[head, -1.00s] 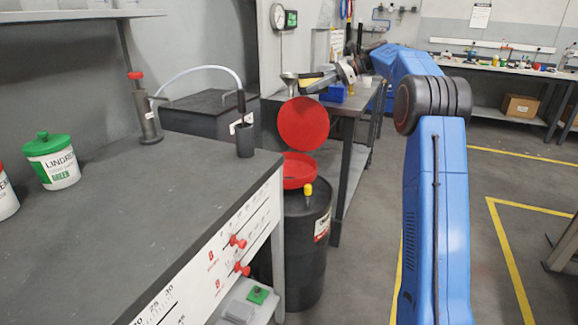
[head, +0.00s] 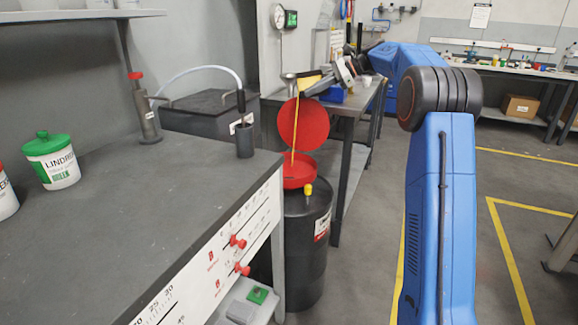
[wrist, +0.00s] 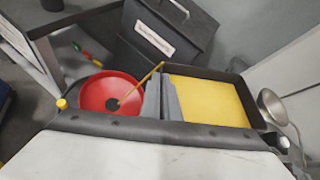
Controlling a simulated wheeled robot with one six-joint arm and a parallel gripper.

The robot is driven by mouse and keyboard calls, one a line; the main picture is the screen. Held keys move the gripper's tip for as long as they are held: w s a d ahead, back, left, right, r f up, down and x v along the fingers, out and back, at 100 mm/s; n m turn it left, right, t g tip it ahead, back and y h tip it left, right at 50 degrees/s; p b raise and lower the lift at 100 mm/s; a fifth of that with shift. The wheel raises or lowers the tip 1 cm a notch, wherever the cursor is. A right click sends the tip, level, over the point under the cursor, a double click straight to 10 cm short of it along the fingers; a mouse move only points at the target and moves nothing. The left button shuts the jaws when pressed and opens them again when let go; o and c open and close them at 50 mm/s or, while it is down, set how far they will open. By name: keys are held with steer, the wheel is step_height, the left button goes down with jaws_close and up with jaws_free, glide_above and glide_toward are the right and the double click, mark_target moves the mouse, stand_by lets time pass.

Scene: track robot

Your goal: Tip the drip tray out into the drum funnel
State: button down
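My gripper (head: 317,86) is shut on the dark rim of the drip tray (head: 306,90), which is tilted above the drum (head: 308,250). A thin yellow stream (head: 295,130) runs from the tray's corner down into the red drum funnel (head: 298,180). In the wrist view the stream (wrist: 140,84) lands inside the funnel (wrist: 93,92), near its dark central hole. The funnel's round red lid (head: 302,120) stands open behind it.
A grey workbench (head: 150,200) fills the left, with a white tub with green lid (head: 51,160) and a dark cup (head: 244,140). A metal funnel-like vessel (head: 290,80) stands near the tray. A yellow cap (head: 308,190) sits on the drum top. Floor is open at right.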

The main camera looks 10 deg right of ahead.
steer(key=shift+s+a+f+n+t+h, duration=0.25)
steer(key=shift+s+a+f, duration=0.1)
steer(key=shift+f, duration=0.25)
steer(key=shift+s+a+f+n+t+h, duration=0.2)
steer(key=shift+s+f+h, duration=0.1)
steer(key=shift+f, duration=0.3)
stand_by(0.5)
steer(key=shift+s+a+f+n+t, duration=0.15)
steer(key=shift+s+a+f, duration=0.05)
steer(key=shift+f, duration=0.2)
steer(key=shift+s+a+f+n+t, duration=0.1)
steer(key=shift+s+a+f, duration=0.1)
steer(key=shift+f, duration=0.2)
steer(key=shift+s+a+f+h, duration=0.25)
steer(key=shift+s+f+h, duration=0.15)
steer(key=shift+f, duration=0.3)
steer(key=shift+s+a+f+n+t+h, duration=0.1)
steer(key=shift+a+f+n+t+h, duration=0.05)
steer(key=shift+f+n+t+h, duration=0.2)
steer(key=shift+s+a+f+n+t+h, duration=0.15)
steer(key=shift+f+n+t, duration=0.15)
steer(key=shift+f, duration=0.2)
steer(key=shift+s+f+n+t+h, duration=0.15)
steer(key=shift+f+n+t, duration=0.1)
steer(key=shift+f, duration=0.25)
steer(key=shift+w+f, duration=0.1)
